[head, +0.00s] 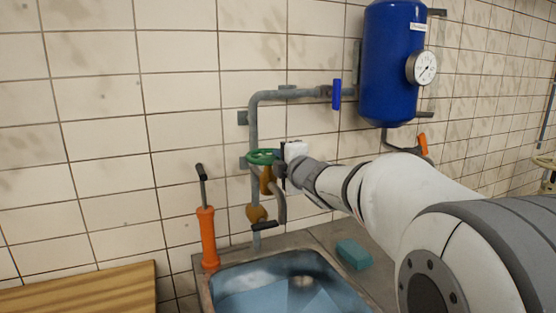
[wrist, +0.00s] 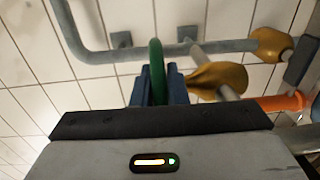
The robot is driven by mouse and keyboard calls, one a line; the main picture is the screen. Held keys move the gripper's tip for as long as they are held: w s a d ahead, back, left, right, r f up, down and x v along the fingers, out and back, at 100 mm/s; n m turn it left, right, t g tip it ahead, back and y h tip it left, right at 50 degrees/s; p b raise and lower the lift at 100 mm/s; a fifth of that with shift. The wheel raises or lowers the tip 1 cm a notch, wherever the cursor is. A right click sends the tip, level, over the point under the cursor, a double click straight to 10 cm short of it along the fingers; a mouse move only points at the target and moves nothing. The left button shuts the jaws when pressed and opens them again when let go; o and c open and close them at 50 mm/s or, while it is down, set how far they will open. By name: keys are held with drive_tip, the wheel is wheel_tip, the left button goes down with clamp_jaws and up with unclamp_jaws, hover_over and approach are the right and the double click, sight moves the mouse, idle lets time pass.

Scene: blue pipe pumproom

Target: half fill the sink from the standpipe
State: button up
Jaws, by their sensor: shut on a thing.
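The green handwheel (head: 261,157) sits on the brass valve (head: 266,180) of the grey standpipe (head: 254,130) above the sink. My gripper (head: 279,156) is shut on the wheel's right rim. In the wrist view the green rim (wrist: 156,62) shows edge-on between my blue fingers (wrist: 159,84), and the brass valve body (wrist: 217,78) is to their right. The sink (head: 202,290) holds bluish water (head: 270,297), its front cut off by the frame. I see no clear stream falling, and I cannot tell the exact level.
A blue tank (head: 390,65) with a white gauge (head: 422,68) hangs right of the pipe, with a blue handle (head: 337,94) on the line. An orange hand pump (head: 208,238) stands left of the sink. A teal sponge (head: 353,254) lies right. A wooden top (head: 85,289) is at lower left.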

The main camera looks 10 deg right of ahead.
clamp_jaws()
drive_tip(key=y+p, duration=0.1)
drive_tip(key=n+y+p, duration=0.1)
drive_tip(key=p, duration=0.1)
drive_tip(key=n+y+p, duration=0.1)
drive_tip(key=p, duration=0.1)
drive_tip(key=shift+w+d+r+g, duration=0.2)
drive_tip(key=shift+w+d+g, duration=0.1)
drive_tip(key=shift+g, duration=0.1)
drive_tip(key=shift+w+d+f+n+g+y+p, duration=0.1)
drive_tip(key=shift+w+n+g+y+p, duration=0.15)
drive_tip(key=shift+n+g+y+p, duration=0.7)
drive_tip(key=shift+w+f+n+g+y+p, duration=0.1)
drive_tip(key=shift+w+n+g+y+p, duration=0.3)
drive_tip(key=shift+n+y, duration=0.9)
drive_tip(key=shift+s+g+y, duration=0.15)
drive_tip(key=shift+g+y, duration=0.1)
drive_tip(key=shift+y, duration=0.2)
